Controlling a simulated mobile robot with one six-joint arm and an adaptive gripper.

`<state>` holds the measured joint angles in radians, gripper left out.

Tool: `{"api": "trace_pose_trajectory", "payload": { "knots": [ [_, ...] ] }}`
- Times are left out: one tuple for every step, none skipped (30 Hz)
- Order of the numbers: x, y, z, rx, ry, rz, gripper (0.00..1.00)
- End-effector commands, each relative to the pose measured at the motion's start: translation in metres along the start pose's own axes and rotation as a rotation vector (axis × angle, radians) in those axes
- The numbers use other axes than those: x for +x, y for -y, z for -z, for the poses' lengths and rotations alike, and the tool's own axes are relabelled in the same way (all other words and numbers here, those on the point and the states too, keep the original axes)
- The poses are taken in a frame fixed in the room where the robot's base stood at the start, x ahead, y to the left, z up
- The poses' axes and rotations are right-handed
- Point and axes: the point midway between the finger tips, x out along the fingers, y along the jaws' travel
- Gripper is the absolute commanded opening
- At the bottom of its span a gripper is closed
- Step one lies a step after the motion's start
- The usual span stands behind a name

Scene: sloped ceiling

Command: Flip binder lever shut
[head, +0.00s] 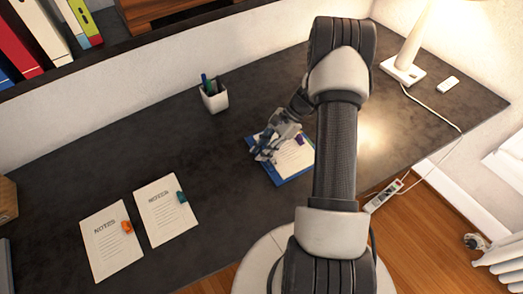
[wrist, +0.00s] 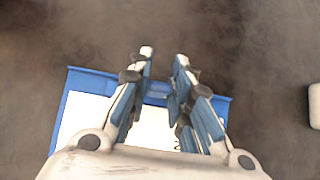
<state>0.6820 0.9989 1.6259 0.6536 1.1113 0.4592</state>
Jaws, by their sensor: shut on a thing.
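A blue binder (head: 291,179) with white paper lies open on the dark desk, partly covered by my arm. In the wrist view the binder (wrist: 84,80) shows its blue edge and white sheet below my fingers. My gripper (head: 262,153) is over its left edge in the head view. In the wrist view my gripper (wrist: 164,68) has its fingers close together around a small blue part, the binder lever (wrist: 157,89), at the binder's far edge. The fingers hide much of the lever, and its exact angle cannot be told.
Two note sheets, one with an orange clip (head: 126,227) and one with a teal clip (head: 182,197), lie at the front left. A pen cup (head: 214,97) stands behind. A lamp base (head: 403,71) and cable are at the right. The desk's left middle is clear.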

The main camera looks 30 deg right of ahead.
Motion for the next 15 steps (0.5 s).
{"api": "trace_pose_trajectory", "payload": {
  "knots": [
    [-0.0001, -0.0002, 0.0006, 0.0, 0.004, 0.0, 0.0],
    [-0.0001, -0.0002, 0.0006, 0.001, 0.005, 0.0, 0.0],
    [-0.0002, -0.0002, 0.0006, 0.001, 0.007, 0.0, 0.0],
    [-0.0002, -0.0002, 0.0006, 0.001, 0.007, 0.0, 0.0],
    [-0.0002, -0.0002, 0.0006, 0.001, 0.007, 0.0, 0.0],
    [-0.0002, -0.0002, 0.0006, 0.001, 0.007, 0.0, 0.0],
    [-0.0002, -0.0002, 0.0006, 0.001, 0.007, 0.0, 0.0],
    [-0.0002, -0.0003, 0.0006, 0.001, 0.007, 0.0, 0.0],
    [-0.0001, -0.0003, 0.0006, 0.001, 0.007, 0.0, 0.0],
    [-0.0001, -0.0003, 0.0006, 0.001, 0.007, 0.0, 0.0],
    [-0.0001, -0.0003, 0.0006, 0.001, 0.007, 0.0, 0.0],
    [-0.0001, -0.0003, 0.0006, 0.001, 0.007, 0.0, 0.0],
    [-0.0001, -0.0003, 0.0006, 0.001, 0.007, 0.0, 0.21],
    [-0.0001, -0.0004, 0.0006, 0.001, 0.007, 0.0, 0.23],
    [-0.0001, -0.0004, 0.0006, 0.002, 0.007, 0.0, 0.25]
  ]
}}
